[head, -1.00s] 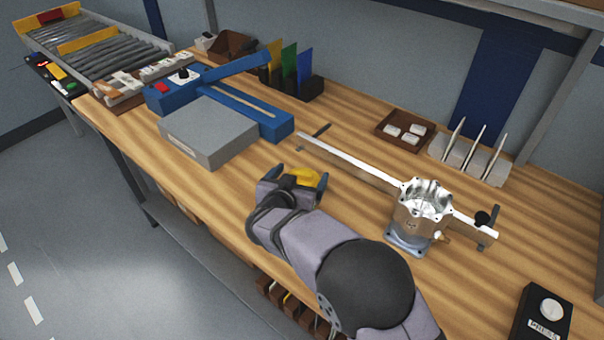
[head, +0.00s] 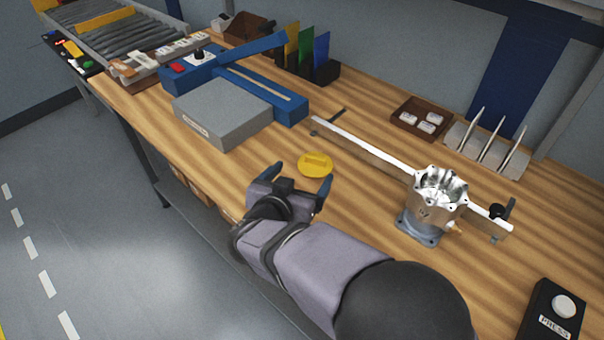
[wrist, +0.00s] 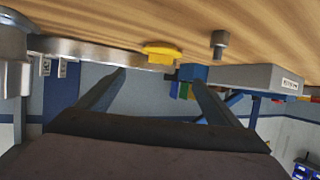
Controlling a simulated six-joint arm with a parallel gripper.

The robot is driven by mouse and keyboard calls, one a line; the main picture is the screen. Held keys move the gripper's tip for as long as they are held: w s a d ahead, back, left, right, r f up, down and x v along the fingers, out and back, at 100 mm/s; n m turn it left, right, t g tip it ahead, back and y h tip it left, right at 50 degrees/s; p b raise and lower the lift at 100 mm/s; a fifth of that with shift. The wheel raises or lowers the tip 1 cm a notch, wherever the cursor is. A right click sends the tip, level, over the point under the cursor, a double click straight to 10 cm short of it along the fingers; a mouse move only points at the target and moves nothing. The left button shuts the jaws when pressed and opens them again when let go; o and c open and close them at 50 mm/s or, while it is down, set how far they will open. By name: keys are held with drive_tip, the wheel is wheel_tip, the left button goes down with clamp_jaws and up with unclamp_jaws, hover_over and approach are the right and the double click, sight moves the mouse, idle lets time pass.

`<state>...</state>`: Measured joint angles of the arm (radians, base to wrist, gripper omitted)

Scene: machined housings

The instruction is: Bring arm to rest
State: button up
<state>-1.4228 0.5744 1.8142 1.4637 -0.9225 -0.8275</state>
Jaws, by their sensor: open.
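My gripper (head: 301,187) is open and empty in the head view, at the near edge of the wooden bench. Its fingers point toward a yellow disc (head: 315,165), which lies flat on the bench just beyond the fingertips. No contact between them shows. In the wrist view the two fingers of my gripper (wrist: 160,80) stand apart, with the yellow disc (wrist: 161,52) beyond them near the middle. The machined metal housing (head: 437,199) stands upright on the bench to the right, beside a metal rail (head: 375,148).
A grey block (head: 222,112) and a blue lever device (head: 262,85) stand at the left. A brown tray with white pieces (head: 421,119) and a rack with upright prongs (head: 487,145) stand at the back right. A black PRESS button box (head: 555,312) sits at the lower right.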

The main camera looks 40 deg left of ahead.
drive_tip(key=w+d+r+n+g+y+p, duration=0.1)
drive_tip(key=w+r+g+y+p, duration=0.4)
drive_tip(key=r, duration=0.5)
drive_tip(key=w+d+r+m+g+h+p, duration=0.15)
drive_tip(key=d+g+h+p, duration=0.45)
drive_tip(key=d, duration=2)
drive_tip(key=s+d+f+m+h, duration=0.1)
drive_tip(key=s+d+f, duration=0.2)
drive_tip(key=d, duration=0.5)
drive_tip(key=s+d+f+m+g+h+b, duration=0.1)
drive_tip(key=s+d+f, duration=0.3)
drive_tip(key=d, duration=0.4)
drive_tip(key=s+d+f+m+h, duration=0.2)
drive_tip(key=s+d+f, duration=0.2)
drive_tip(key=d, duration=0.3)
drive_tip(key=shift+s+d+f+g+b, duration=0.3)
drive_tip(key=shift+s+d, duration=0.1)
drive_tip(key=shift+s, duration=0.25)
